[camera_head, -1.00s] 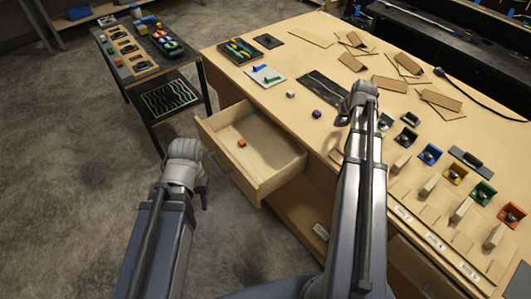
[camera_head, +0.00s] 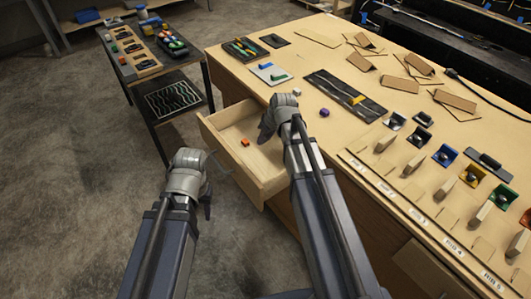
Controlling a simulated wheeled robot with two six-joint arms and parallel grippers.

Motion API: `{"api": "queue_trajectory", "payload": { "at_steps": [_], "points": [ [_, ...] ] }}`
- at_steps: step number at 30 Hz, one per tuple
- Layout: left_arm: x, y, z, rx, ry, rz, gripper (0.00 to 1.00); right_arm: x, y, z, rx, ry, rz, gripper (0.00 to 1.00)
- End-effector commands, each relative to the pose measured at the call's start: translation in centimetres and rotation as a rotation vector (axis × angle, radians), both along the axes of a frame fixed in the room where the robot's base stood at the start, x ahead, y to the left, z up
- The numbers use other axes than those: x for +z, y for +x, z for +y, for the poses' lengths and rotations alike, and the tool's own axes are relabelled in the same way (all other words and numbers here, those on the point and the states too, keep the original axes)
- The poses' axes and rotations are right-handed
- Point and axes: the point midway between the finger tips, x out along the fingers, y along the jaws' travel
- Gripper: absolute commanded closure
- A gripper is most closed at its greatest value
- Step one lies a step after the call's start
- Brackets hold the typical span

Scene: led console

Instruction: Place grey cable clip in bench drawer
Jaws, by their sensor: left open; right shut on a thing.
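The bench drawer (camera_head: 275,187) is pulled out from the left front of the wooden bench, with an orange block (camera_head: 245,142) on its floor. My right gripper (camera_head: 268,130) is above the back right part of the drawer, pointing down. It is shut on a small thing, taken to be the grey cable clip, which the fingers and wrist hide. My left gripper (camera_head: 207,188) is open and empty, left of the drawer and outside it.
A pale block (camera_head: 297,91) and a purple block (camera_head: 324,112) lie on the bench near the drawer. A dark mat (camera_head: 335,92) with a yellow item lies behind them. Coloured holders line the right side. A side table (camera_head: 128,68) stands at the left.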

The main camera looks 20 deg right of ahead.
Motion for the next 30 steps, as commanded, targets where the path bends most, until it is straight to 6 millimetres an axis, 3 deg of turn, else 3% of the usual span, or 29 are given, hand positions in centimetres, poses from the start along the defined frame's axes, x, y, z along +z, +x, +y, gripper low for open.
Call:
{"api": "queue_trajectory", "payload": {
  "at_steps": [3, 14, 25, 30],
  "points": [
    [-1.6, 0.0, 0.0, 0.0, 0.0, 0.0, 0.55, -1.6, 0.0, 0.2, 0.004, 0.0, 0.0, 1.0],
    [-2.4, 0.0, 0.0, 0.0, 0.0, 0.0, 0.55, -2.4, 0.0, 0.2, 0.005, 0.0, 0.0, 1.0],
    [-7.6, 0.0, 0.0, 0.0, 0.0, 0.0, 0.55, -7.6, 0.0, 0.2, 0.004, 0.0, 0.0, 1.0],
    [-8.1, 0.0, 0.0, 0.0, 0.0, 0.0, 0.55, -8.1, 0.0, 0.2, 0.004, 0.0, 0.0, 1.0]
  ]
}}
